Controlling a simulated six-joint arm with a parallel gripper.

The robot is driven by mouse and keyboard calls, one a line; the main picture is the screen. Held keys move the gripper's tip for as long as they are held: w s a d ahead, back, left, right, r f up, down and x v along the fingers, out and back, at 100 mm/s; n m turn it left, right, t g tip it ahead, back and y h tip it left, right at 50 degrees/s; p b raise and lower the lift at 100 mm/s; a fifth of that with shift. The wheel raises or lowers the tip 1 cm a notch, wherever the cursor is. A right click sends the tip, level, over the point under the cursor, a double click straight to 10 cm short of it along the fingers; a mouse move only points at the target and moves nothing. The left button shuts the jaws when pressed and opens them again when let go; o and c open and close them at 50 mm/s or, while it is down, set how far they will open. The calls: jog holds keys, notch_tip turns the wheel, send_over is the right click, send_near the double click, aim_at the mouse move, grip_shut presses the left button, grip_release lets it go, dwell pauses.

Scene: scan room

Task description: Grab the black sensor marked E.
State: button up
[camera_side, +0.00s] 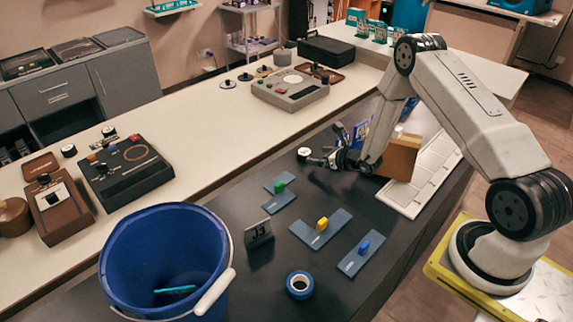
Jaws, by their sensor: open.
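My gripper (318,160) is open and low over the dark table, in front of a cardboard box. A small round sensor with a white top (304,152) stands just left of my fingertips. I cannot tell whether the fingers touch it. Similar small dark sensors with white tops stand on the pale counter: one at the left (69,150), one behind the black device (109,131), and others farther back (227,84). No letter E is readable on any of them, so I cannot tell which is the one marked E.
A cardboard box (399,156) stands right behind my wrist, beside a white slotted tray (425,178). Blue-grey plates with green, yellow and blue knobs (320,228), a J3 sign (258,233), blue tape (299,284) and a blue bucket (165,255) occupy the front.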

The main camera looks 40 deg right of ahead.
aim_at(307, 153)
jog(key=shift+w+f, duration=0.15)
jog(key=shift+w, duration=0.2)
jog(key=shift+x, duration=2.85)
jog(key=c, duration=1.3)
jog(key=shift+o, duration=0.2)
jog(key=shift+r, duration=0.95)
jog(key=s+a+r, duration=0.3)
jog(key=s+r, duration=0.8)
jog(key=s, duration=0.2)
jog(key=shift+s+a, duration=0.2)
jog(key=shift+s, duration=0.1)
